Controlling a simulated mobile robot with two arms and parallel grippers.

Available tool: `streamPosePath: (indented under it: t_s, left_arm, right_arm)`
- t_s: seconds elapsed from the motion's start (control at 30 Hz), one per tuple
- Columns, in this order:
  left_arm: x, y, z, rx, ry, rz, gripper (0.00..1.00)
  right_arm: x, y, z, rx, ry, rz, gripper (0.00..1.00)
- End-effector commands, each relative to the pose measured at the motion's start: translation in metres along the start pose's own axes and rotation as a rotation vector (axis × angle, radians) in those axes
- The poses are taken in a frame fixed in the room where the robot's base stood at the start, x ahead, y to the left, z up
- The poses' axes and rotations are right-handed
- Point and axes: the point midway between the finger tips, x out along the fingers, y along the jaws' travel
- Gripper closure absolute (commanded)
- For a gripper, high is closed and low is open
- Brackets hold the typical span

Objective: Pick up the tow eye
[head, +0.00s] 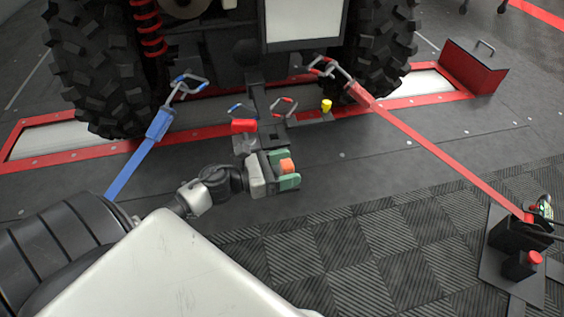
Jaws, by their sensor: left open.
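My left gripper (284,170) reaches in from the left, low over the dark floor behind the vehicle. Its green-padded fingers are open. A small orange piece (287,165) shows between the fingers; I cannot tell whether they touch it. I cannot make out an eye shape on it, so I cannot be sure that it is the tow eye. A red cylinder (243,126) lies just beyond the gripper, near the vehicle's hitch bar (270,127). My right gripper is not in view.
Blue (152,139) and red (440,150) straps run from hooks at the vehicle's rear between two knobby tyres (98,66). A small yellow object (326,105) stands near the right tyre. A control stand with a red button (535,257) is at right. The chequered mat (370,250) is clear.

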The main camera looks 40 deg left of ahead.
Motion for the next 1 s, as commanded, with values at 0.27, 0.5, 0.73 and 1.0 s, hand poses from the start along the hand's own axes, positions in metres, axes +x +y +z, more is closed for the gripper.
streamPosePath:
  t_s: [0.27,0.5,0.73,1.0]
  left_arm:
    - [0.021,0.0,-0.001,0.0,0.001,0.0,0.32]
    - [0.021,0.0,-0.001,-0.001,0.001,0.001,0.44]
    - [0.021,0.0,-0.001,-0.001,0.001,0.001,0.79]
    - [0.021,0.0,0.001,0.0,-0.001,0.001,0.99]
  right_arm:
    - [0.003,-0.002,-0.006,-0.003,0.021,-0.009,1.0]
    - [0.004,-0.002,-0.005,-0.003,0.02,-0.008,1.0]
    - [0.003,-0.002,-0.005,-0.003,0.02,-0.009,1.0]
    - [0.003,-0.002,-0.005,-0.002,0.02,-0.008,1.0]
